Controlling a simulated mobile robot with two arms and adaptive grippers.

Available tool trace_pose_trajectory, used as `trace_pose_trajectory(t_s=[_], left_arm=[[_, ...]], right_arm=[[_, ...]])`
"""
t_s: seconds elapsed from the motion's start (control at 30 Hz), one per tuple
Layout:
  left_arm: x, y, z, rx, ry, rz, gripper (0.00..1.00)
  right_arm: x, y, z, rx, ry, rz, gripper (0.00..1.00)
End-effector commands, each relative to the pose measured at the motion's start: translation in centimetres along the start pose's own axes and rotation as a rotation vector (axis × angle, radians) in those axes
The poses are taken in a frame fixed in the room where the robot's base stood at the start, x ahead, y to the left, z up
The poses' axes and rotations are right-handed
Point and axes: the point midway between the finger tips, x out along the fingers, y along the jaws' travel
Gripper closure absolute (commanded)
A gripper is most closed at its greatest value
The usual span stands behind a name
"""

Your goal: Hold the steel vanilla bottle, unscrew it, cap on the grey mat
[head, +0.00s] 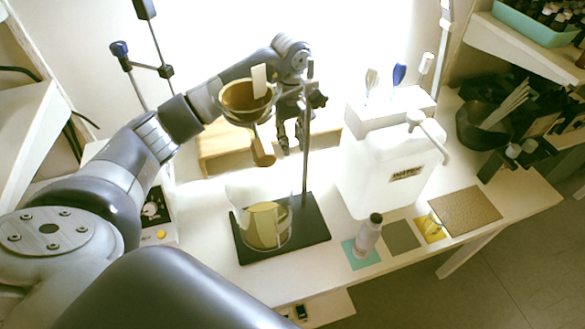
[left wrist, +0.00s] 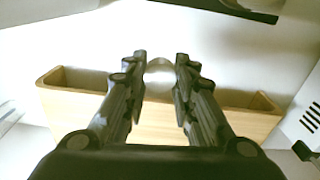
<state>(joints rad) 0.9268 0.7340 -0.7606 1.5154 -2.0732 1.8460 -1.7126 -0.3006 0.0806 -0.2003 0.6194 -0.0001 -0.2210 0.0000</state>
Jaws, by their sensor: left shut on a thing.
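My left gripper (head: 290,145) is over the wooden box at the back of the table. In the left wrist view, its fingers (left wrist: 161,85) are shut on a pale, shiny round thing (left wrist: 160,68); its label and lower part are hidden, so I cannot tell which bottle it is. A silvery-white bottle (head: 368,238) with a dark cap stands upright on the teal mat (head: 349,252), apart from the gripper. The grey mat (head: 402,237) lies bare to the right of it. My right gripper is out of view.
The wooden box (head: 222,150) also shows in the left wrist view (left wrist: 75,100). A stand with a dark base (head: 316,238), a funnel (head: 245,97) and a jug (head: 265,225) is in front. A white canister (head: 375,165) stands right. A yellow mat (head: 436,238) bears a small object; the brown mat (head: 466,210) is clear.

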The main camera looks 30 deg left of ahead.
Motion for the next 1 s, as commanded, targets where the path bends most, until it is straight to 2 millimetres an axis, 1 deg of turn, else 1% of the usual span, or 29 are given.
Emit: trace_pose_trajectory(t_s=[0.03, 0.1, 0.2, 0.3, 0.53, 0.7, 0.77, 0.83, 1.0], left_arm=[[1.5, -0.2, 0.2, -0.001, -0.005, -0.005, 1.00], [3.3, -0.1, 0.2, 0.000, -0.006, -0.004, 1.00], [5.5, -0.1, 0.1, -0.001, -0.004, -0.003, 1.00], [7.0, -0.1, 0.1, -0.001, -0.002, -0.001, 1.00], [8.6, -0.1, 0.0, 0.000, -0.001, 0.000, 1.00], [11.1, -0.1, 0.1, -0.001, -0.004, -0.003, 1.00], [11.8, -0.1, 0.1, -0.001, -0.002, -0.001, 1.00], [12.1, -0.1, 0.0, 0.000, 0.000, 0.000, 1.00], [12.1, -0.1, 0.0, 0.000, 0.001, 0.000, 1.00]], right_arm=[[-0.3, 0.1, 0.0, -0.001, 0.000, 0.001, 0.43], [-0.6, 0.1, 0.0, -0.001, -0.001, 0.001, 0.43], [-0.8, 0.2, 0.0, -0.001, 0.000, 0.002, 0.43], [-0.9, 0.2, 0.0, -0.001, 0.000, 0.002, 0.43], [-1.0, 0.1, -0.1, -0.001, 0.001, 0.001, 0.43], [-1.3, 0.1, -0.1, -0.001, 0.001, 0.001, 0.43], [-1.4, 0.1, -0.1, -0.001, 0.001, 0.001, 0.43], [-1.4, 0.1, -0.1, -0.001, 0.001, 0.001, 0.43], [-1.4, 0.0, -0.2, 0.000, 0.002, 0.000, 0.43]])
